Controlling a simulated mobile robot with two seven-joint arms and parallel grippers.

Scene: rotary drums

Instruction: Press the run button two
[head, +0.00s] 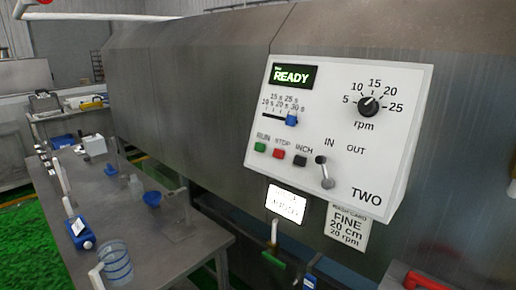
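The white control box (338,145) marked TWO is fixed to the front of a large steel drum housing. Its green RUN button (260,147) is at the lower left of the panel, beside the red STOP button (279,153) and the black INCH button (300,160). The display (292,75) reads READY in green. A blue slider (291,119), a black rpm knob (368,106) and an IN/OUT lever (325,172) are also on the panel. Neither of my grippers can be made out in the head view, and nothing covers the buttons.
A steel table (190,240) at the left holds a blue device (80,232), a clear beaker with blue bands (116,262) and a blue bowl (152,198). A card (347,226) reading FINE, 20 cm, 20 rpm hangs below the box, near a lit sign (286,204) and a green-handled valve (273,258).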

